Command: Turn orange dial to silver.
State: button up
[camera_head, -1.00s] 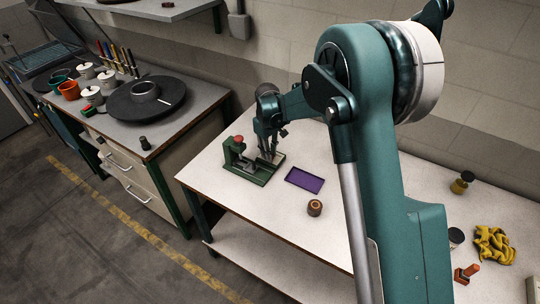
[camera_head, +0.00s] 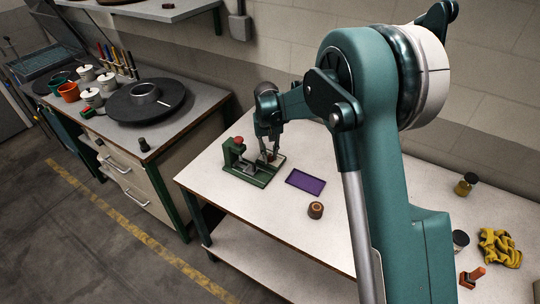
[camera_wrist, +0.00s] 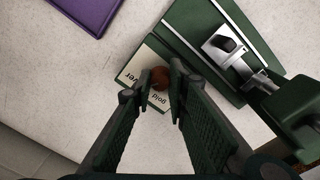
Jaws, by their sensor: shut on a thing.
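The orange-brown dial (camera_wrist: 160,77) sits on a cream label plate (camera_wrist: 138,66) at the side of the green press base (camera_wrist: 190,25). The plate reads "gold" and a partly covered word ending in "ver". My gripper (camera_wrist: 160,80) points down with its fingertips on either side of the dial, shut on it. The fingers hide part of the plate, and I cannot make out a pointer on the dial. In the head view, my gripper (camera_head: 269,157) is at the right part of the small green press (camera_head: 245,172).
A purple tray (camera_head: 306,181) lies right of the press, with a brown roll (camera_head: 315,210) in front of it. A red knob (camera_head: 239,140) tops the press post. Yellow gloves (camera_head: 500,247) and an orange-handled tool (camera_head: 472,277) lie at the right. The table's front middle is clear.

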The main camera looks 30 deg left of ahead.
aim_at(269, 156)
jog(key=o, duration=0.9)
jog(key=shift+r, duration=0.1)
jog(key=shift+s+a+r, duration=0.1)
jog(key=shift+r, duration=2.85)
jog(key=shift+s+a+r, duration=0.1)
jog(key=shift+r, duration=2.85)
